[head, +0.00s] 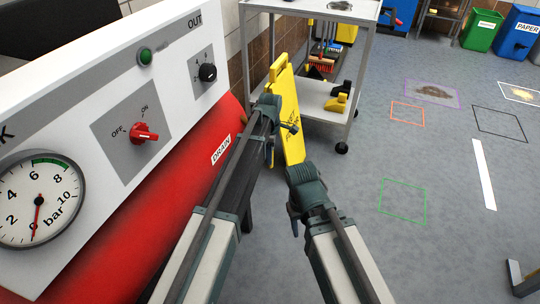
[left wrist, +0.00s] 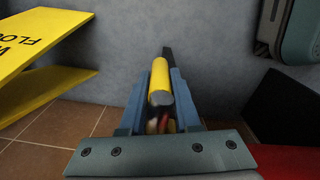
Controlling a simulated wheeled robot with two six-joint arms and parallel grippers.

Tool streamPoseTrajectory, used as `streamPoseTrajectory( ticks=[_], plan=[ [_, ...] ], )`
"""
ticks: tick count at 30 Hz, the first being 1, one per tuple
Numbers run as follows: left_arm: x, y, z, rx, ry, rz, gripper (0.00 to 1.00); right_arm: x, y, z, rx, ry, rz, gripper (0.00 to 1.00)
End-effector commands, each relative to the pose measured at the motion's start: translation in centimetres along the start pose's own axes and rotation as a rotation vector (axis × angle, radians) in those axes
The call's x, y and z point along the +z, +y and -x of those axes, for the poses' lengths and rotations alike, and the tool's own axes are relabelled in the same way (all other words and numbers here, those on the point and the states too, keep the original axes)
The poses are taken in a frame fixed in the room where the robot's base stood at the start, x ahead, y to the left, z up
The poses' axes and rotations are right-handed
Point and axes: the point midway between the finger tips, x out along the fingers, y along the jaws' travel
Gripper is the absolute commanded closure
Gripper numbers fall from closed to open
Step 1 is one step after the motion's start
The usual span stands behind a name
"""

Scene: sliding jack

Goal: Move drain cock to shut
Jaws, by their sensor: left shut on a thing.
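My left gripper (head: 272,112) is at the far end of the red tank, past the DRAIN label (head: 221,149). In the left wrist view its two blue-grey fingers (left wrist: 164,88) are closed around a yellow cylinder with a grey end face, which looks like the drain cock's handle (left wrist: 160,78). The rest of the cock is hidden behind the gripper and my arm in the head view, so its turn angle cannot be told. My right gripper (head: 305,188) hangs to the right of the tank, clear of it; its jaw opening cannot be made out.
The white panel holds a pressure gauge (head: 38,201), a red OFF/ON knob (head: 143,133), a black OUT knob (head: 207,72) and a green lamp (head: 145,56). A yellow floor sign (head: 287,105) stands close by the left gripper, before a grey trolley (head: 362,75).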

Motion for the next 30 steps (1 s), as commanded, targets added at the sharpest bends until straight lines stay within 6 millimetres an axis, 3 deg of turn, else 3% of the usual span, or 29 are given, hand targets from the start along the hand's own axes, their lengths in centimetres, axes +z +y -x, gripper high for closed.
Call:
streamPoseTrajectory(
  ticks=[20, 30],
  plan=[
    [0.0, 0.0, 0.0, -0.011, 0.002, 0.004, 1.00, 0.0, 0.0, 0.0, 0.000, 0.000, 0.000, 0.50],
    [-0.2, -0.8, -0.1, -0.281, 0.074, 0.003, 1.00, -0.1, -0.1, -1.0, -0.001, 0.001, 0.002, 0.50]
  ],
)
